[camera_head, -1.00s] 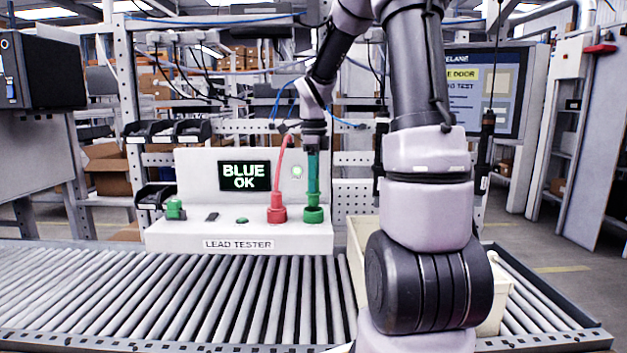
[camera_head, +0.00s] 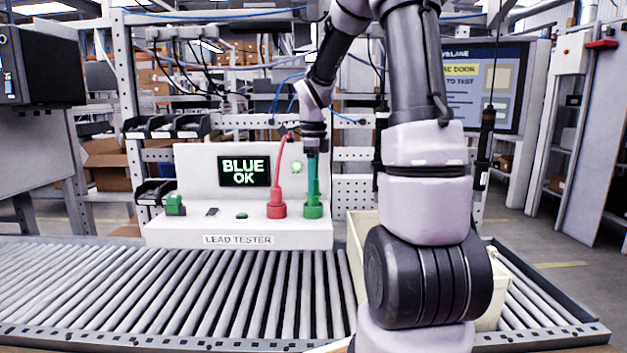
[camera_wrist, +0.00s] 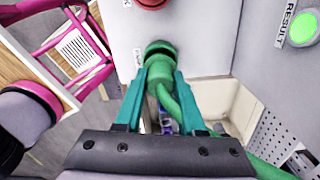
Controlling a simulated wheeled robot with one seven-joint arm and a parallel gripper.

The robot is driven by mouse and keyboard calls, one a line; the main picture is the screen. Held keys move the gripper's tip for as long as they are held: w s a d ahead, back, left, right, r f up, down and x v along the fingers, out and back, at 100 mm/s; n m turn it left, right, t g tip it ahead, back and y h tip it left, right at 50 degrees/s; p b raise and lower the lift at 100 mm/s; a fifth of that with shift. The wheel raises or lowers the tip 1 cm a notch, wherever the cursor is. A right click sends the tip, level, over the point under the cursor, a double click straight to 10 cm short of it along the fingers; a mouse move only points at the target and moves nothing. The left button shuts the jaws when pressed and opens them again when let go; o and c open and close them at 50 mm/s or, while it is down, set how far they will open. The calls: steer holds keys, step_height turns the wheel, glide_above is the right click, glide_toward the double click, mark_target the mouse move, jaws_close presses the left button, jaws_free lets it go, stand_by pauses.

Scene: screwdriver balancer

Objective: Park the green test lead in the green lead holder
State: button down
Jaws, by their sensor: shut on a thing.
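My gripper (camera_head: 312,182) is at the right end of the white lead tester, pointing down, its teal fingers closed around the green test lead. In the wrist view the fingers (camera_wrist: 158,92) grip the lead just behind its green head, and the green cable (camera_wrist: 182,104) curves away between them to the lower right. In the head view a green collar (camera_head: 313,211) sits directly below the fingertips at the tester's top. I cannot tell whether this is the lead's end, the green holder or both together. A red lead (camera_head: 277,208) stands upright just left of it.
The lead tester (camera_head: 190,234) has a screen (camera_head: 244,171) reading "BLUE OK", a lit green lamp (camera_head: 297,167) and a green block (camera_head: 175,205) at its left. A roller conveyor (camera_head: 180,290) lies in front. A cream bin (camera_head: 357,250) stands to the right, partly behind my arm.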

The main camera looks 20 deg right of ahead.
steer(key=shift+f, duration=1.15)
steer(key=shift+c, duration=2.1)
jaws_free()
step_height(320, 180, up, 11)
steer(key=shift+f, duration=0.1)
steer(key=s+a+r+n+t+y, duration=0.1)
steer(key=s+a+r+n+t, duration=0.1)
steer(key=s+n, duration=0.8)
steer(key=s+a+r+n+t+y, duration=0.1)
steer(key=s+a+r+n+t, duration=0.2)
steer(key=s+n, duration=0.6)
steer(key=a+n+t, duration=0.1)
steer(key=a+t, duration=0.1)
steer(key=shift+s+a+r+n, duration=0.15)
steer(key=shift+s+a+n, duration=0.25)
